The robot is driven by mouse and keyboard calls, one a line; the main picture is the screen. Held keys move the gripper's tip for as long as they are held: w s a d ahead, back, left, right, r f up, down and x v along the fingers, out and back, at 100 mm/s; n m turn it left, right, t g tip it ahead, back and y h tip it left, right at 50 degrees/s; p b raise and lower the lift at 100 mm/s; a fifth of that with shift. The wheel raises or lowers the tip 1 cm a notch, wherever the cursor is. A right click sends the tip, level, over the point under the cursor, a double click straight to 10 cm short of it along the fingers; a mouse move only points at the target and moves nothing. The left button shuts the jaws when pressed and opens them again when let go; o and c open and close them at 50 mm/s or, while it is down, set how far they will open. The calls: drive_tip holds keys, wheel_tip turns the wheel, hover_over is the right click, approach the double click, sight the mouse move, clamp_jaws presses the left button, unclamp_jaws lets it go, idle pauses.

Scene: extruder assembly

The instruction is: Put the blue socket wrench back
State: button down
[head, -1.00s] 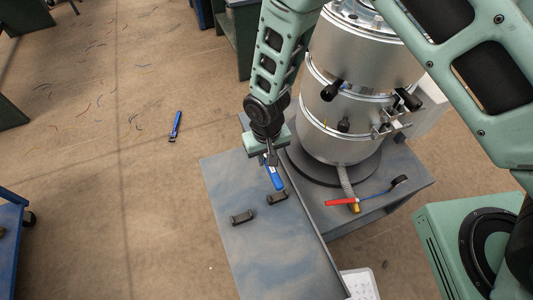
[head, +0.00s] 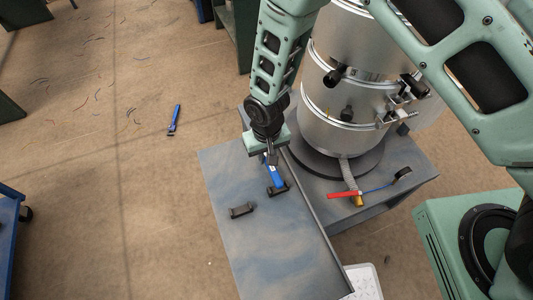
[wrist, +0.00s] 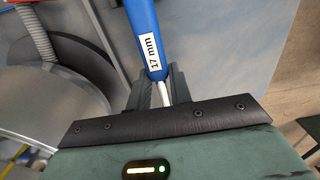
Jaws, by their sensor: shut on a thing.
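The blue socket wrench (head: 274,174) is held by its metal shaft in my gripper (head: 270,154), which is shut on it. Its blue handle points toward the front of the grey table, and its end meets or overlaps the right black holder block (head: 279,190); I cannot tell whether it rests in it. A second black holder block (head: 242,211) sits empty to the lower left. In the wrist view the wrench's blue handle (wrist: 142,22) carries a "17 mm" label, and my gripper's fingers (wrist: 158,88) close around the shaft just below it.
A large metal cylinder (head: 345,90) stands right of my gripper. A red-handled part (head: 343,195) with a grey hose lies at its foot. The front of the grey table (head: 275,250) is clear. Another blue tool (head: 174,121) lies on the floor at left.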

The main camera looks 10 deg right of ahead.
drive_tip(key=shift+f+b, duration=0.7)
drive_tip(key=shift+f, duration=0.35)
drive_tip(key=c, duration=1.2)
unclamp_jaws()
wheel_tip(320, 180, up, 16)
drive_tip(key=s+d+r+n, duration=0.1)
drive_tip(key=s+d+r, duration=0.2)
drive_tip(key=s+r, duration=0.2)
drive_tip(key=s+d+r+n, duration=0.2)
drive_tip(key=s+d+r, duration=0.1)
drive_tip(key=s+r, duration=0.2)
drive_tip(key=s+d+r+n+p, duration=0.1)
drive_tip(key=s+d+r, duration=0.3)
drive_tip(key=s+r, duration=0.2)
drive_tip(key=shift+s+y, duration=0.3)
drive_tip(key=shift+s, duration=0.6)
